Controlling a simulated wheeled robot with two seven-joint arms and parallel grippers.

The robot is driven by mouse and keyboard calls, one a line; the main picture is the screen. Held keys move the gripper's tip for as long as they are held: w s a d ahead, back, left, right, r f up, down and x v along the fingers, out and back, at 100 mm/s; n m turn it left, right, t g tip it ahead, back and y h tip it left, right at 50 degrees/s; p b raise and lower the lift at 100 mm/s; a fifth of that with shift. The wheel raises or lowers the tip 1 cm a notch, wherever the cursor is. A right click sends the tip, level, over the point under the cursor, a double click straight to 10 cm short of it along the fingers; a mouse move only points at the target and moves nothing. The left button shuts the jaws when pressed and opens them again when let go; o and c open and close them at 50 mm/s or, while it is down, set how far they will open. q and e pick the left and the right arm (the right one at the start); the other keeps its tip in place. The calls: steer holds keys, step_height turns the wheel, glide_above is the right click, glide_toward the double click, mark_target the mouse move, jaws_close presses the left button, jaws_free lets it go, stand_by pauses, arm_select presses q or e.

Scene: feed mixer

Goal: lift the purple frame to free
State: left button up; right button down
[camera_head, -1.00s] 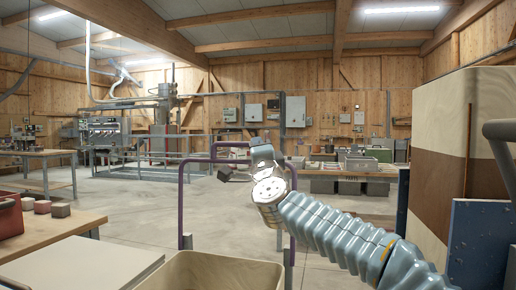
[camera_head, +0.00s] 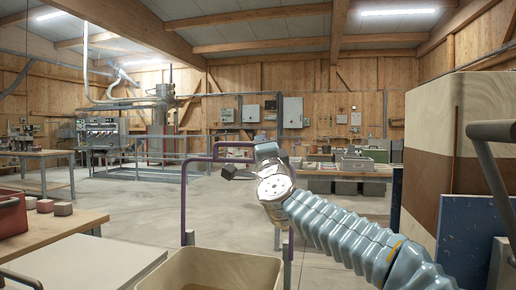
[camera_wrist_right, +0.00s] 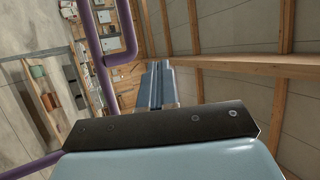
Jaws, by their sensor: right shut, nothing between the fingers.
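The purple frame (camera_head: 183,202) is a tubular hoop with upright posts and top bars, standing in the middle of the head view behind the beige bin. Its right part is partly hidden by my right arm. My right gripper (camera_head: 228,172) is at the top of the frame, close to the top bars; I cannot tell whether it touches them. In the right wrist view the purple tube (camera_wrist_right: 96,62) runs to the left of my right gripper's fingers (camera_wrist_right: 158,85), which are shut with nothing between them. My left gripper is not in view.
A beige bin (camera_head: 222,256) stands in front of the frame. A pale board (camera_head: 85,262) and a wooden bench with blocks (camera_head: 62,209) are at left. A tall brown-and-cream panel (camera_head: 430,160) and a blue board (camera_head: 470,240) stand at right. Open floor lies beyond the frame.

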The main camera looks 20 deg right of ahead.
steer(key=s+a+r+b, duration=0.1)
steer(key=s+a, duration=0.1)
steer(key=s, duration=0.8)
steer(key=shift+a, duration=0.4)
